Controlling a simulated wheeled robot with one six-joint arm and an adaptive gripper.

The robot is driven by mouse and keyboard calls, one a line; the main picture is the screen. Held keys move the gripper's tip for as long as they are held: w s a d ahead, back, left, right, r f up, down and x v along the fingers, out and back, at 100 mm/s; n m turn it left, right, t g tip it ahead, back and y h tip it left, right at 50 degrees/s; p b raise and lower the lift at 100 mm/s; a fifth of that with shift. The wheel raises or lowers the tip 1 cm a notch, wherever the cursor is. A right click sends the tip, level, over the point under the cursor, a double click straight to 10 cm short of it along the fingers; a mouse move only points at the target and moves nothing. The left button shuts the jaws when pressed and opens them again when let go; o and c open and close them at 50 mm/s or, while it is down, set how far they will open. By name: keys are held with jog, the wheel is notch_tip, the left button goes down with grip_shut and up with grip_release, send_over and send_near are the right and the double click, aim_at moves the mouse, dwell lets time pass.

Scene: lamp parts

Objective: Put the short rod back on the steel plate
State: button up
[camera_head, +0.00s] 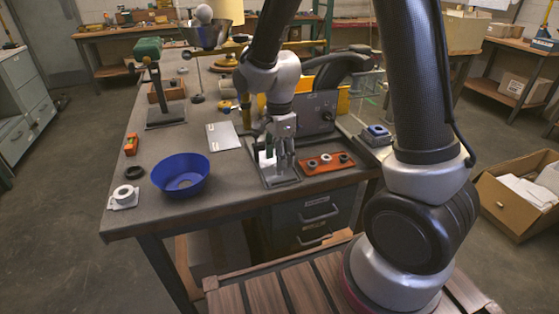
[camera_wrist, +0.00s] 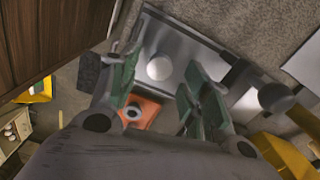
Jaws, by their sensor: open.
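The steel plate (camera_head: 284,183) lies near the front edge of the workbench, below my gripper (camera_head: 281,160). It also shows in the wrist view as a grey plate with a pale rim (camera_wrist: 200,46). My gripper (camera_wrist: 160,85) is open, with its two green-grey fingers apart. A pale round end (camera_wrist: 158,67) shows between the fingers, over the plate; it looks like the short rod seen end-on. Its length is hidden, and I cannot tell whether it touches the plate. The fingers appear clear of it on both sides.
An orange tray (camera_head: 312,167) with small rings lies right of the plate. A grey sheet (camera_head: 222,136) lies behind. A dark machine (camera_head: 316,112) stands close behind my gripper.

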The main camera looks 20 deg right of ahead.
notch_tip(320, 180, up, 10)
jog(key=s+d+r+n+t, duration=0.2)
jog(key=s+d+r+n, duration=0.3)
jog(key=s+d+n, duration=0.2)
jog(key=s+d+r+n+t, duration=0.2)
jog(key=s+d+r+n, duration=0.4)
jog(key=s, duration=0.6)
jog(key=d+n, duration=0.2)
jog(key=n, duration=0.1)
jog(key=shift+r, duration=0.25)
